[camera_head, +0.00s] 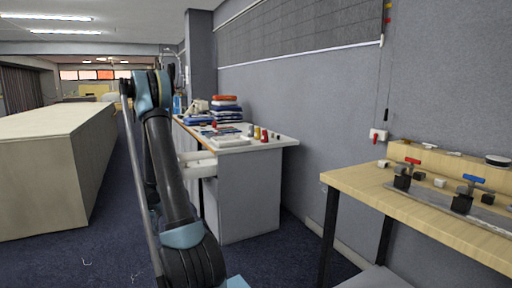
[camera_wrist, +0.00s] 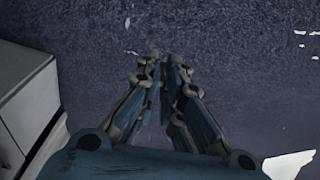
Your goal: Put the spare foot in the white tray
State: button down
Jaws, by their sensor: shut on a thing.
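My gripper (camera_wrist: 165,62) shows in the wrist view, pointing out over the dark blue carpet. Its two fingers are closed together at the tips. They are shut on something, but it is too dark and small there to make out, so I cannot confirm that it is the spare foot. No spare foot can be told apart elsewhere. A shallow white tray (camera_head: 231,143) lies near the front edge of the grey-sided counter in the head view, and my gripper is away from it. In the head view my own arm hides the gripper.
The counter (camera_head: 250,195) holds stacked blue and orange items (camera_head: 225,108) and small coloured containers (camera_head: 264,134). A wooden table (camera_head: 430,212) with valves stands right.

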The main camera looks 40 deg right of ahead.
aim_at(233, 145)
jog(key=z, duration=0.45)
jog(key=i, duration=1)
jog(key=u, duration=0.05)
